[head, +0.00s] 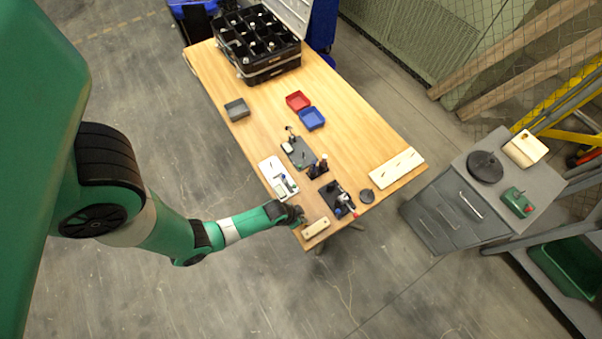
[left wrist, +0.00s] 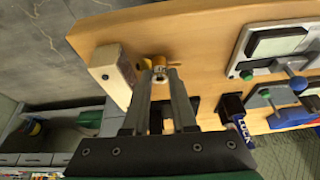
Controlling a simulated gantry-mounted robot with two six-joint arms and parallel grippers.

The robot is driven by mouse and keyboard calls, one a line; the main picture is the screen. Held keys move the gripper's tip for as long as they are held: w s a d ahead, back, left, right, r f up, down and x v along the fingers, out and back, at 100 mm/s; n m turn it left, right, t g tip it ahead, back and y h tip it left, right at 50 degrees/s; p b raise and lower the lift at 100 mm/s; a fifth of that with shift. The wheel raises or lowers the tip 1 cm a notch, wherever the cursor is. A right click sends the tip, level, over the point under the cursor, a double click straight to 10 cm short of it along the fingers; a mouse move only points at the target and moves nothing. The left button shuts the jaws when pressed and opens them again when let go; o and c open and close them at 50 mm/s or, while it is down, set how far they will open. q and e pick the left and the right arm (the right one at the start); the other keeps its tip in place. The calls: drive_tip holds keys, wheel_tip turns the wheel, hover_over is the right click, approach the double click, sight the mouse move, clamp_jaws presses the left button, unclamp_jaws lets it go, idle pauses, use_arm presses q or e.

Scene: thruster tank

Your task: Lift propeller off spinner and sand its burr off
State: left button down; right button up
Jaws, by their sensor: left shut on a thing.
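My left gripper (head: 301,214) is low at the table's near edge, beside a pale wooden block (head: 315,228). In the left wrist view the gripper (left wrist: 160,78) is shut on a small brass-coloured thing (left wrist: 158,61). It may be the propeller, but it is too small to tell. The wooden block (left wrist: 112,72) is just left of the fingertips there. A black fixture (head: 334,196) with blue and metal parts stands on the table to the right. I cannot make out the spinner or a burr. My right gripper is out of view.
A white tray (head: 267,171) and a dark plate (head: 300,153) with small parts lie beyond the gripper. Red (head: 298,101), blue (head: 312,118) and grey (head: 237,110) trays stand farther back. A pale board (head: 396,168) lies right.

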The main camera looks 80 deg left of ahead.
use_arm(q)
drive_tip(key=shift+w+d, duration=0.25)
drive_tip(key=shift+d, duration=0.25)
idle(0.4)
idle(0.3)
drive_tip(key=shift+w+a, duration=0.25)
drive_tip(key=shift+w, duration=0.35)
drive_tip(key=shift+w, duration=0.15)
drive_tip(key=shift+w+a+b, duration=0.3)
drive_tip(key=shift+w+b, duration=0.05)
drive_tip(key=shift+w, duration=0.15)
drive_tip(key=shift+w, duration=0.15)
drive_tip(key=shift+w+a, duration=0.25)
drive_tip(key=shift+w, duration=0.2)
drive_tip(key=shift+s, duration=0.1)
